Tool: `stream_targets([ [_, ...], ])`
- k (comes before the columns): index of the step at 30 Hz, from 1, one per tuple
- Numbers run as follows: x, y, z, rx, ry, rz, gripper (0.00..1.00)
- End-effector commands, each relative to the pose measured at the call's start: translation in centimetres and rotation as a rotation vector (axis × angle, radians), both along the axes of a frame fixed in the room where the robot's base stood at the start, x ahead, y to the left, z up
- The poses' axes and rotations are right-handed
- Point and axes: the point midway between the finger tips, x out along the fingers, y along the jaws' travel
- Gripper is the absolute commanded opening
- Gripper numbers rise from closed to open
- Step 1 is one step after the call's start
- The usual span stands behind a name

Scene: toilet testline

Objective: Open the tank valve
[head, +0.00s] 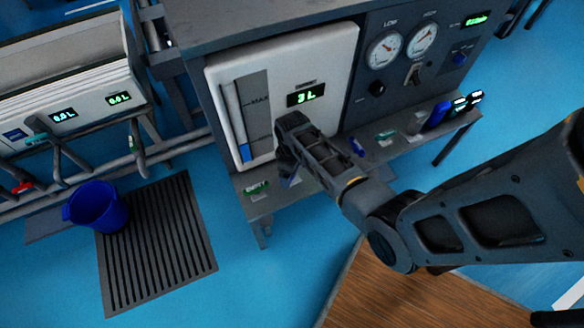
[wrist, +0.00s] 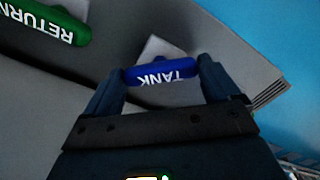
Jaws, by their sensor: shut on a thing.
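The tank valve handle (wrist: 160,75) is blue with white TANK lettering, upside down in the wrist view. It lies between the two fingers of my gripper (wrist: 161,70), which is shut on it, one finger at each end. In the head view my gripper (head: 289,172) reaches down in front of the white tank panel (head: 325,62), above the shelf edge. My arm hides most of the handle there. The panel display (head: 306,95) reads 3 L, and a level gauge (head: 247,117) shows blue low down.
A green RETURN handle (wrist: 45,20) is beside the blue one. Two dials (head: 384,51) sit on the dark panel at right, and several bottles (head: 438,114) stand on the shelf end.

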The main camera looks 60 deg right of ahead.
Motion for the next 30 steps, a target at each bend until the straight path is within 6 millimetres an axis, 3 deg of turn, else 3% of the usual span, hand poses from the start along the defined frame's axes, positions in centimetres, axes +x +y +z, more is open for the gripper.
stream_targets([
  [15, 0.1, 0.0, 0.0, 0.0, -0.001, 0.022, 0.59],
  [16, 0.1, 0.0, 0.0, 0.0, -0.001, 0.022, 0.91],
  [18, 0.1, 0.0, 0.0, 0.0, -0.001, 0.022, 0.98],
  [26, 0.0, 0.0, 0.1, 0.0, -0.001, 0.021, 1.0],
  [30, 0.1, 0.0, 1.4, -0.001, -0.002, 0.021, 1.0],
])
